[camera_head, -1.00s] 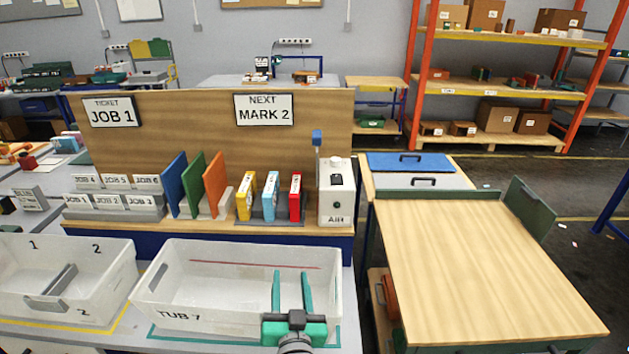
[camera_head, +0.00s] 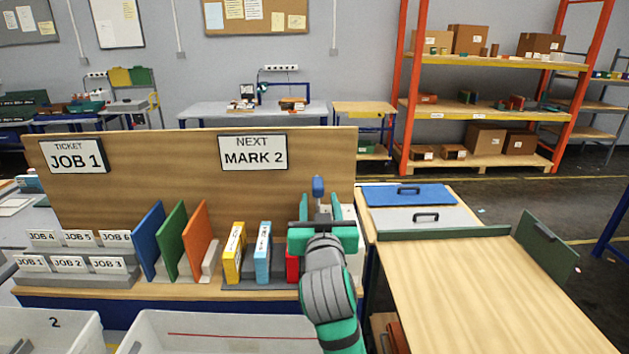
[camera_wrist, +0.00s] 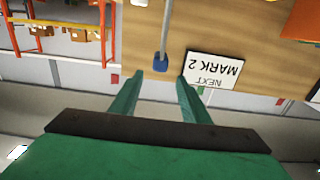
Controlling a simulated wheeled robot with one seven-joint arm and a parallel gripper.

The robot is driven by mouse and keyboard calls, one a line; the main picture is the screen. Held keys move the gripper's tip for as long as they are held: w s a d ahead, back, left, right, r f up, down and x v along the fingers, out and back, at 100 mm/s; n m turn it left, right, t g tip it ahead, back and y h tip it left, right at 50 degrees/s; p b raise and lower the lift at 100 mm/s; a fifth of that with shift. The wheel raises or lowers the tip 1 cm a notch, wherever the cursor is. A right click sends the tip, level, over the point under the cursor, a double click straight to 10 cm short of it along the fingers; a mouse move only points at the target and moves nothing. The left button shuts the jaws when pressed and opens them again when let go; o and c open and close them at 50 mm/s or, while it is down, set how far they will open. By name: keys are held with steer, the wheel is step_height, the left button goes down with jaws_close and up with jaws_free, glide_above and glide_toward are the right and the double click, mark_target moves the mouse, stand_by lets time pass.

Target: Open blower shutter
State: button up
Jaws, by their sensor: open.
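The blower is a white box (camera_head: 354,245), mostly hidden behind my gripper at the right end of the wooden shelf. A thin lever with a blue knob (camera_head: 318,187) rises above it. The knob also shows in the wrist view (camera_wrist: 160,67), on a grey stem. My gripper (camera_head: 319,208) is open and empty in front of the blower. In the wrist view its two green fingertips (camera_wrist: 160,80) stand on either side of the knob's line, with the knob at or just beyond the tips. I cannot tell whether they touch.
Yellow (camera_head: 233,255) and blue (camera_head: 262,253) boxes stand left of my gripper; a red one (camera_head: 292,266) is partly hidden behind it. A wooden back panel (camera_head: 200,210) with signs rises behind. A wooden table (camera_head: 470,290) is at the right, white tubs (camera_head: 215,338) in front.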

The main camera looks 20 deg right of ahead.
mark_target(318, 182)
steer(key=x, duration=0.9)
steer(key=shift+d, duration=0.35)
steer(key=shift+w+a, duration=0.25)
steer(key=shift+w, duration=0.3)
steer(key=shift+s+d, duration=0.1)
jaws_close()
steer(key=shift+f, duration=0.15)
